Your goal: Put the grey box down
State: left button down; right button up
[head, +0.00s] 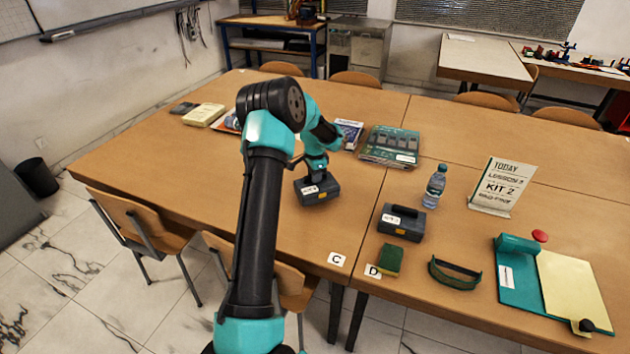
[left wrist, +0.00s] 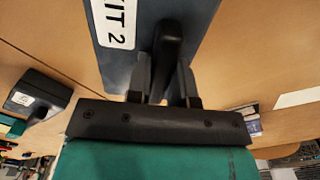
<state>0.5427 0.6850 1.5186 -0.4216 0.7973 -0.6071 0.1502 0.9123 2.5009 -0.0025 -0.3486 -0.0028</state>
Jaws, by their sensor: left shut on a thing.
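The grey box (head: 320,196) with a white label is under my left gripper (head: 315,176), on the table's left half near the seam in the head view. In the left wrist view the box (left wrist: 118,62) shows "IT 2" on its label, and my left gripper (left wrist: 166,84) is shut on its dark handle. The box looks level. It is at or just above the tabletop; I cannot tell whether it touches. A second grey box (head: 397,229) with a white label stands to the right, and also shows in the left wrist view (left wrist: 48,92). My right gripper is not in view.
A clear case (head: 380,150), a water bottle (head: 434,186) and a "KIT 2" sign (head: 503,186) stand behind and right. A green sponge (head: 390,260), goggles (head: 455,273) and a teal board (head: 520,290) lie in front right. Cards C (head: 337,259) and D (head: 373,271) mark the front edge.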

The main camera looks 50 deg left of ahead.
pick_arm(q)
jog(key=shift+f, duration=1.15)
jog(key=shift+f, duration=0.15)
jog(key=c, duration=1)
grip_release()
notch_tip(320, 180, up, 12)
jog(key=shift+r, duration=0.1)
